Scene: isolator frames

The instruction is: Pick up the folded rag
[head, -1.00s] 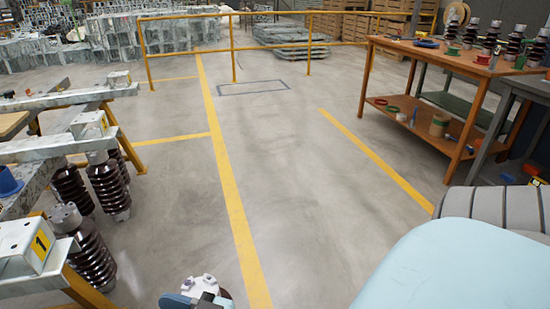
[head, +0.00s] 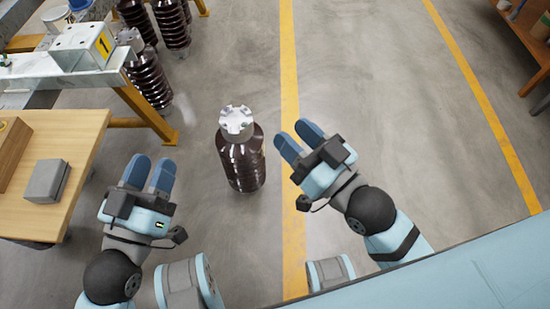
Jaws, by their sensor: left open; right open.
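A small grey rectangular block with a flat top (head: 46,181) lies on the wooden tabletop (head: 75,140) at the left. It may be the folded rag, but I cannot tell cloth from its surface. My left gripper (head: 149,171) is open and empty, to the right of the grey block and apart from it. My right gripper (head: 297,136) is open and empty, further right, over the floor by the yellow line.
A brown ribbed insulator with a pale metal cap (head: 240,155) stands upright between my grippers. A wooden box edge (head: 10,150) is beside the grey block.

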